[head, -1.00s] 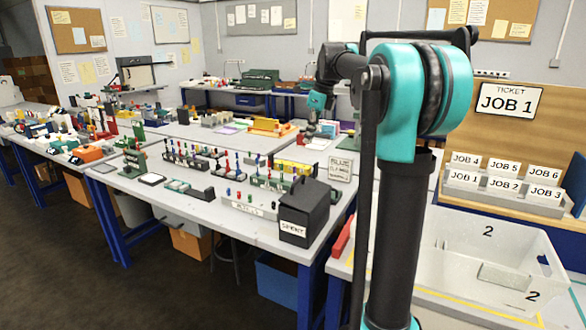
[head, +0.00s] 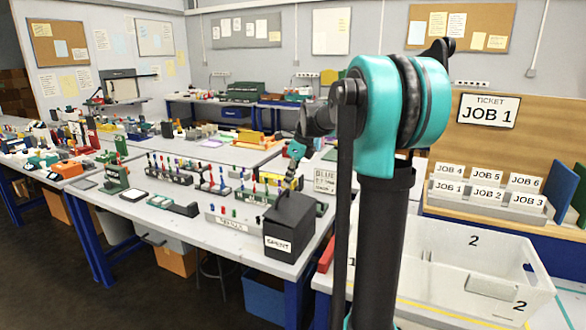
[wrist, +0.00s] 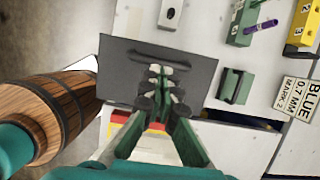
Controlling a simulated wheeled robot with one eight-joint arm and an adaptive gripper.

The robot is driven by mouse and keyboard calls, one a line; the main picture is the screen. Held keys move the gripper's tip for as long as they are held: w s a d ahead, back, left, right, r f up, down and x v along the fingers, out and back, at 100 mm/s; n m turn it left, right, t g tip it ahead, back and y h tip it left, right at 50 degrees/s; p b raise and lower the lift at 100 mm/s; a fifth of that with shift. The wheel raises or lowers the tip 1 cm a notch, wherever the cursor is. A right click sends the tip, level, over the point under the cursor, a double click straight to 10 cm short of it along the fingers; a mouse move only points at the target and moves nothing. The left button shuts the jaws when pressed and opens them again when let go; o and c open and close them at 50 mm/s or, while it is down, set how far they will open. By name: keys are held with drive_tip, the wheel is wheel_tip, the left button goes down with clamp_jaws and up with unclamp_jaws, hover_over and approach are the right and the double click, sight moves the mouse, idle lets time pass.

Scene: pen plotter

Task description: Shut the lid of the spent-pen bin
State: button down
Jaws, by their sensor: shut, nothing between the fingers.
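The spent-pen bin is a dark grey box labelled SPENT (head: 279,245), at the near right corner of the white workbench in the head view. Its dark lid (head: 292,207) shows on top; I cannot tell whether it is fully down. In the wrist view the lid (wrist: 190,80) is a dark grey plate with a raised bar near one edge. My gripper (head: 289,184) is at the back of the bin in the head view. In the wrist view my gripper (wrist: 158,78) is shut and empty, in front of the lid; contact is unclear. The bin's inside is hidden.
Pen racks (head: 218,180) stand left of the bin, and a BLUE sign (head: 325,181) stands behind it. A white tray (head: 440,290) marked 2 lies to the right.

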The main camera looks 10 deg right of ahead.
sight(292, 201)
drive_tip(key=shift+x, duration=1.35)
drive_tip(key=shift+a, duration=0.1)
drive_tip(key=shift+w+a+f, duration=0.4)
drive_tip(key=shift+a+f, duration=0.1)
drive_tip(key=shift+f, duration=0.25)
